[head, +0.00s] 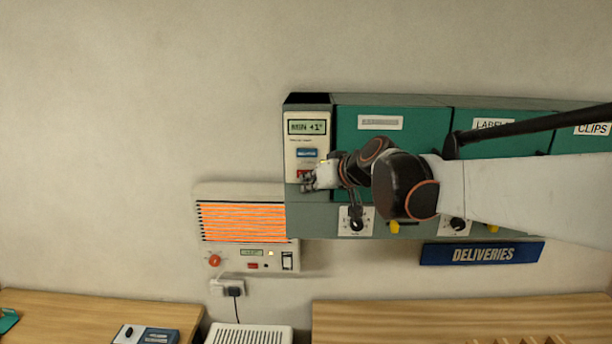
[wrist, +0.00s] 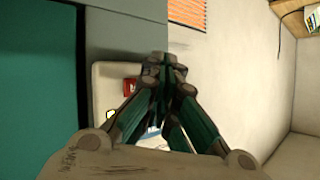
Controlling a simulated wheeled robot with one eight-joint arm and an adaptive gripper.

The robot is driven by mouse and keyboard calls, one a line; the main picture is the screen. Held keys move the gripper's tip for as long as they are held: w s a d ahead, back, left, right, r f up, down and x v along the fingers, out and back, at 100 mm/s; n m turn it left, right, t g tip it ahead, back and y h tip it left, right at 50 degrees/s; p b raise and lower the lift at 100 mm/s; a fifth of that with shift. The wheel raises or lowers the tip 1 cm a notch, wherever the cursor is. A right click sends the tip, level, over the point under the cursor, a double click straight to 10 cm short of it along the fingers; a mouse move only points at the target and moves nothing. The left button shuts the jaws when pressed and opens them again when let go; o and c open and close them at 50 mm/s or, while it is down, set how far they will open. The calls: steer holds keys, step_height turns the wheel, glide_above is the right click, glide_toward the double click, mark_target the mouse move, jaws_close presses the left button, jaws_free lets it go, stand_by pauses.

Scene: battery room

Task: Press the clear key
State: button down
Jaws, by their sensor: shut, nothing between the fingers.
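A cream keypad panel (head: 307,137) is on the left end of the green wall cabinet. It has a display (head: 307,127), a blue key (head: 306,153) and a red key (head: 302,173); the key lettering is too small to read. My gripper (head: 306,184) is shut and empty, in front of the panel's lower part and partly over the red key. In the wrist view my closed fingertips (wrist: 165,62) are beside the red key (wrist: 130,87), to its right and higher in the picture. I cannot tell whether they touch the panel. The blue key is mostly hidden there.
An orange-glowing wall heater (head: 242,220) with a knob and switch hangs below left of the panel. Cabinet knobs (head: 356,221) and a DELIVERIES sign (head: 482,253) are to the right. Wooden benches (head: 440,318) stand below. The wall at left is bare.

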steer(key=shift+w, duration=0.4)
stand_by(0.5)
steer(key=shift+s, duration=0.8)
steer(key=s, duration=0.5)
steer(key=shift+a, duration=0.15)
stand_by(0.3)
stand_by(0.4)
steer(key=s+d+f+m+g+h+b, duration=0.1)
steer(key=s+d+f+b, duration=0.5)
steer(key=f, duration=0.9)
steer(key=s+d+f+m+g+h+b, duration=0.1)
steer(key=s+d+f+b, duration=0.5)
steer(key=s+f+b, duration=0.7)
steer(key=s+d+f+m+h+b, duration=0.2)
steer(key=s+d+f+h+b, duration=0.3)
steer(key=f, duration=1.2)
steer(key=s+d+b, duration=0.1)
steer(key=s+b, duration=0.3)
steer(key=b, duration=0.2)
steer(key=shift+s+d+g, duration=0.4)
